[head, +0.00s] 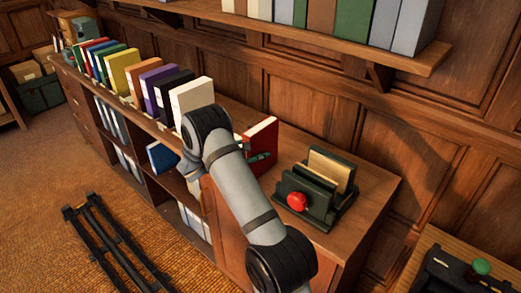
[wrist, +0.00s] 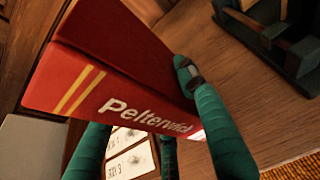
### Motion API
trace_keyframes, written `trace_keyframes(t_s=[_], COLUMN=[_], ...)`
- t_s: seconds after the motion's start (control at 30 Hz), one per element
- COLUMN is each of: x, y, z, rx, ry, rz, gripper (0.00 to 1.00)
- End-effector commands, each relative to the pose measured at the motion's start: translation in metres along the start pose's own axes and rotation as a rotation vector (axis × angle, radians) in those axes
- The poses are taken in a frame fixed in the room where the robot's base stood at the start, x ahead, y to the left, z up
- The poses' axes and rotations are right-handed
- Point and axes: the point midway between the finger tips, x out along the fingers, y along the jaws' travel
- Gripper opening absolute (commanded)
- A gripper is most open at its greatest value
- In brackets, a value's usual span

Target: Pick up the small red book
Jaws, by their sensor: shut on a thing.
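The small red book (head: 263,138) stands out over the right half of the cabinet top in the head view, partly hidden by my arm. In the wrist view the red book (wrist: 110,65) is large and tilted, with two yellow stripes and pale lettering like "Pelterwick". My gripper (wrist: 150,108) has green fingers on either side of the book, one on its near right face and others at its lower edge. It is shut on the book. In the head view only a bit of the gripper (head: 258,157) shows. I cannot tell whether the book touches the cabinet top.
A row of coloured books stands along the cabinet (head: 376,190), ending in a cream book (head: 191,97) close left of my arm. A dark green holder (head: 318,205) with a red knob stands close right. A wall shelf (head: 330,45) with books hangs above.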

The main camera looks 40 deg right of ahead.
Motion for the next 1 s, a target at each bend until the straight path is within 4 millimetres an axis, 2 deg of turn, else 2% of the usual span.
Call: trace_keyframes(t_s=[0.57,0.77,0.93,1.0], x=[-0.001,-0.007,-0.016,-0.012], y=[0.000,0.001,0.001,-0.011], z=[0.005,0.019,0.040,0.047], rx=[0.004,0.008,0.009,0.006], ry=[-0.003,-0.004,-0.004,-0.003], rz=[0.000,0.001,0.001,-0.003], gripper=[0.00,0.00,0.00,0.00])
